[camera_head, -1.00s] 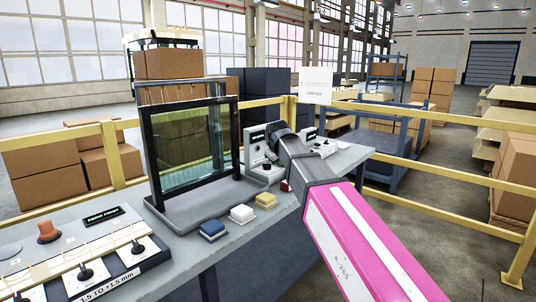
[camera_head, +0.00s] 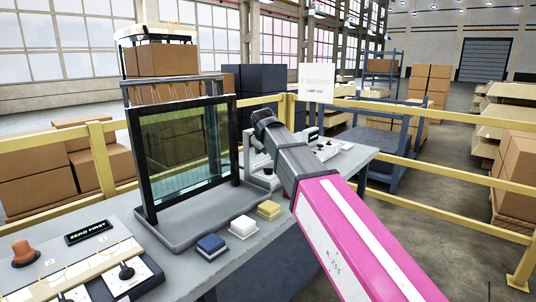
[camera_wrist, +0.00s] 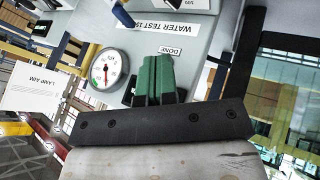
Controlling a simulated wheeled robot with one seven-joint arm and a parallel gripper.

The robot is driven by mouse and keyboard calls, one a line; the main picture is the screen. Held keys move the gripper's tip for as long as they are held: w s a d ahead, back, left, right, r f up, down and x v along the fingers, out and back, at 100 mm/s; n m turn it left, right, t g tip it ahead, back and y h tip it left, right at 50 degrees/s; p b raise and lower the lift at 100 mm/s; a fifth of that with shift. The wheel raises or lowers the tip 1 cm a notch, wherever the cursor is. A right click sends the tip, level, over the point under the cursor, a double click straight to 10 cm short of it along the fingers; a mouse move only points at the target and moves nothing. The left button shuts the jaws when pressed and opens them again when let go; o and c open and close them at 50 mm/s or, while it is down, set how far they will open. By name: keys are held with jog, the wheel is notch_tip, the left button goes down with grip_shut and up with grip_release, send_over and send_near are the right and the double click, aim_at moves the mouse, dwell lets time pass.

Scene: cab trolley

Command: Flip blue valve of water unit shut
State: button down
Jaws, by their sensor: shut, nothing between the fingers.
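The water unit (camera_wrist: 205,50) is a grey panel with a "WATER TEST" label, seen tilted in the wrist view. Its blue valve lever (camera_wrist: 122,16) shows at the top edge of that view, partly cut off. My gripper (camera_wrist: 158,62) has green fingers, held together and empty, over the panel by the "DONE" label. The fingers appear apart from the lever; whether they touch the panel I cannot tell. In the head view my arm reaches over the bench and hides part of the unit (camera_head: 250,147); the blue valve cannot be made out there.
A round pressure gauge (camera_wrist: 108,70) is beside the fingers. A black-framed glass pane (camera_head: 140,165) stands left of my arm on the grey bench (camera_head: 190,270). Blue, white and yellow blocks (camera_head: 268,209) lie in front of it. A yellow rail (camera_head: 440,168) runs behind.

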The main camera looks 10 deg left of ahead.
jog(key=x, duration=0.9)
jog(key=w, duration=0.1)
jog(key=w+d, duration=0.1)
jog(key=shift+w+d, duration=0.2)
jog(key=shift+w, duration=0.15)
jog(key=shift+w+d, duration=0.25)
jog(key=shift+w, duration=0.1)
jog(key=shift+w, duration=0.8)
jog(key=shift+s, duration=0.1)
jog(key=a+v, duration=0.1)
jog(key=v, duration=0.9)
jog(key=shift+s+d+r, duration=0.2)
jog(key=shift+d+r, duration=0.05)
jog(key=shift+d, duration=0.3)
